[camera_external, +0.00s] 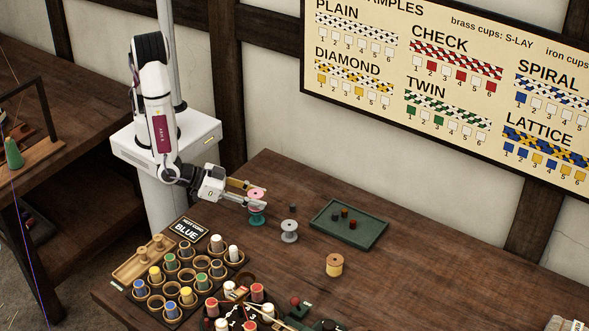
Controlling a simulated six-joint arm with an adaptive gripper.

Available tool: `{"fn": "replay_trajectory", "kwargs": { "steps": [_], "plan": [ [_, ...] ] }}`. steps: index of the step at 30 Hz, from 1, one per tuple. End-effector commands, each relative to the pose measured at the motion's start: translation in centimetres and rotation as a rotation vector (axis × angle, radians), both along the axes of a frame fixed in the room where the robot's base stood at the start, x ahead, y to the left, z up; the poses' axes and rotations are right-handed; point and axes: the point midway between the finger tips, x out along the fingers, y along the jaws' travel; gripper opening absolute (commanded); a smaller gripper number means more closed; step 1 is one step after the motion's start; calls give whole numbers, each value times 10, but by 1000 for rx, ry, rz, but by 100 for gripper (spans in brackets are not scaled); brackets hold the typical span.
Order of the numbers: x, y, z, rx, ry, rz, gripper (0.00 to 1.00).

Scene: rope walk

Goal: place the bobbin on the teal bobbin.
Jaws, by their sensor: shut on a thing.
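My gripper (259,196) is shut on a pink bobbin (256,191) at the table's back left. The pink bobbin is upright and directly above the teal bobbin (257,219), which stands on the table. The two look very close, and I cannot tell whether they touch. One gripper finger covers part of the pink bobbin's lower side.
A grey bobbin (289,231) stands close by on the right. A small dark block (292,207) lies behind it. A green tray (325,232) holds several small pieces. A rack of colored spools (143,300) fills the front left.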

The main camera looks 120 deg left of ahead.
Motion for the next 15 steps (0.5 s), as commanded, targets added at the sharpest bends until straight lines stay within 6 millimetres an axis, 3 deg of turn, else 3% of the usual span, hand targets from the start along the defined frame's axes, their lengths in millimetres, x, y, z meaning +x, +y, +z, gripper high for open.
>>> {"fn": "replay_trajectory", "kwargs": {
  "steps": [15],
  "plan": [
    [0,0,-6,0,0,0,15]
  ]
}}
